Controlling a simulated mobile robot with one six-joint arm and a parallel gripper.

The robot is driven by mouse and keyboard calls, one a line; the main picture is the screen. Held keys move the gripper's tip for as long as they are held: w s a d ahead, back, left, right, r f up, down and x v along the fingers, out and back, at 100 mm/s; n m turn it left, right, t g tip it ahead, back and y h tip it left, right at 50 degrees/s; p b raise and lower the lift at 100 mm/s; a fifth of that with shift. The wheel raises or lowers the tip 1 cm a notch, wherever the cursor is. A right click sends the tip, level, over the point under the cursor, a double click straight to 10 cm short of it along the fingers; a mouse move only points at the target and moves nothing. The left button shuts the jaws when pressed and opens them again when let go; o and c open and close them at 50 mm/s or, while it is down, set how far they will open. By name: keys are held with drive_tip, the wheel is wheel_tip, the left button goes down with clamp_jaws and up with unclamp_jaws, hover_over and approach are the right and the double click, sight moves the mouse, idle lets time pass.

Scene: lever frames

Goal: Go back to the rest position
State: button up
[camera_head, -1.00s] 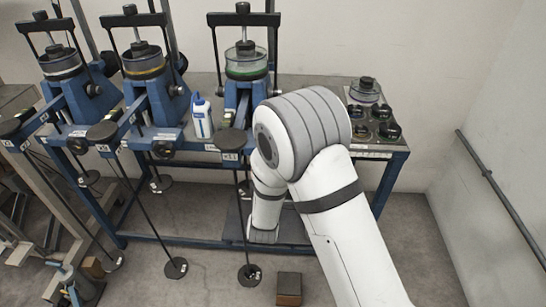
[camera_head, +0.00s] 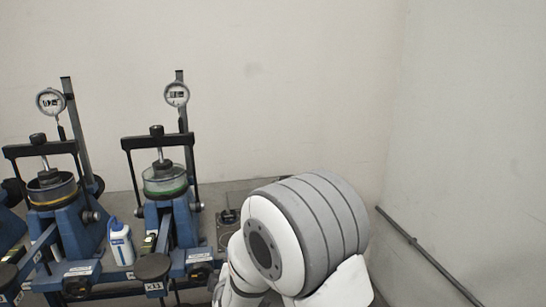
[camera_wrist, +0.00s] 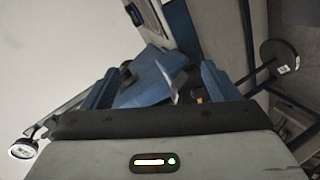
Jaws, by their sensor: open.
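My gripper (camera_wrist: 160,84) shows in the wrist view with its two blue fingers apart. Nothing is clearly held between them; blue machine parts (camera_wrist: 147,88) appear behind the gap, and the view is tilted. In the head view my white and grey arm fills the lower right, and the gripper itself is hidden. The near lever frame (camera_head: 168,215), with a green-ringed cell, stands left of my arm.
A second lever frame (camera_head: 66,215) stands farther left, and a white and blue bottle (camera_head: 120,243) sits between the two. Dial gauges (camera_head: 177,94) rise above the frames. A dark rail (camera_head: 425,255) runs along the right wall. Above my arm there is open space before the wall.

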drive_tip(key=s+d+r+m+g+h, duration=0.1)
drive_tip(key=s+d+r+m+g, duration=0.25)
drive_tip(key=d, duration=0.45)
drive_tip(key=s+d+r+m+g, duration=0.25)
drive_tip(key=d+r+m, duration=0.2)
drive_tip(key=d, duration=0.25)
drive_tip(key=s+d+r+m+g+h, duration=0.1)
drive_tip(key=s+d+m+g, duration=0.1)
drive_tip(key=s+d+m, duration=0.2)
drive_tip(key=s+d+r+m+g+h+p, duration=0.1)
drive_tip(key=s+d+m+g, duration=0.2)
drive_tip(key=s+d, duration=0.6)
drive_tip(key=s+m, duration=0.1)
drive_tip(key=s, duration=0.5)
drive_tip(key=shift+s+d+r+m+h, duration=0.2)
drive_tip(key=shift+d+m+h, duration=0.2)
